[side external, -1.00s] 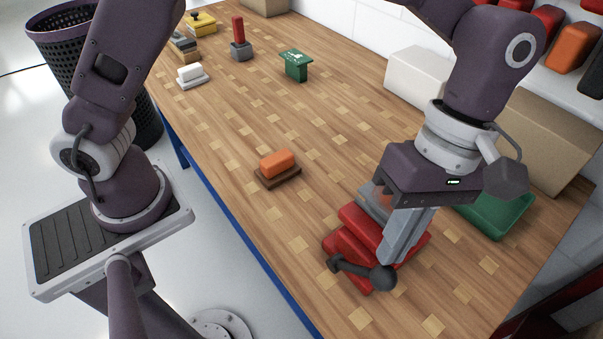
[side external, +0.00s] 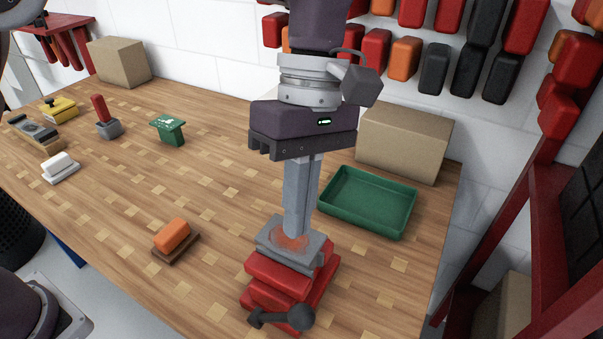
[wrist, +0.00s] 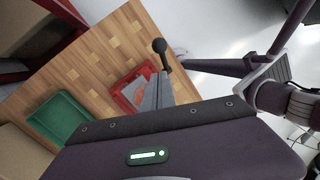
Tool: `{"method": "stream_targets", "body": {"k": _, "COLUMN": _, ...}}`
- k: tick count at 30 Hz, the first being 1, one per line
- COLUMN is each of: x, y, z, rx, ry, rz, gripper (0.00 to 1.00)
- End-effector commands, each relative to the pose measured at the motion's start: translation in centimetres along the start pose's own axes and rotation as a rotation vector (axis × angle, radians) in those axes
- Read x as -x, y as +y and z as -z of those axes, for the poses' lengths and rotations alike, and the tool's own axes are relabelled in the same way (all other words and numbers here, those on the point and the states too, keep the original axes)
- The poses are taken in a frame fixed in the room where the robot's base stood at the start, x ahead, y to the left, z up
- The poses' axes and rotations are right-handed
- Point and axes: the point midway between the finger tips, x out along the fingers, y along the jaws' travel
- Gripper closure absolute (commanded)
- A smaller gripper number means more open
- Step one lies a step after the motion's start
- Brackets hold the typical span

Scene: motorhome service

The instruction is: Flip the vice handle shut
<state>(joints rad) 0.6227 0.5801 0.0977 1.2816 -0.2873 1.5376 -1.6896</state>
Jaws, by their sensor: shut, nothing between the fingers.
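The vice (side external: 275,277) is red with a grey, rust-stained upper part (side external: 272,236) and stands at the near edge of the bench. Its dark handle (side external: 280,319) has a round knob (side external: 301,316) and lies low across the front, knob to the right. In the wrist view the vice (wrist: 125,96) is partly hidden by my fingers, and the knob (wrist: 159,45) shows beyond them. My gripper (side external: 298,232) points down, shut and empty, with its fingertips over or beside the grey part, behind the handle. I cannot tell whether they touch it.
A green tray (side external: 368,226) and a cardboard box (side external: 405,143) stand behind the vice to the right. An orange block on a brown base (side external: 172,236) lies to the left. Several small items stand farther left. A red frame (side external: 500,200) rises at the right.

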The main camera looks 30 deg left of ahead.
Motion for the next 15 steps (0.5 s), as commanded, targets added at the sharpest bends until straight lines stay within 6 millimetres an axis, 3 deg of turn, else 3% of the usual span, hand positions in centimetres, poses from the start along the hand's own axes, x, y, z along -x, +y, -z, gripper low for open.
{"method": "stream_targets", "body": {"k": 6, "x": 3.6, "y": 0.3, "z": -0.2, "rx": 0.002, "ry": 0.001, "rz": -0.004, "gripper": 1.00}}
{"method": "stream_targets", "body": {"k": 15, "x": 4.5, "y": 0.2, "z": -0.3, "rx": 0.002, "ry": 0.001, "rz": -0.001, "gripper": 1.00}}
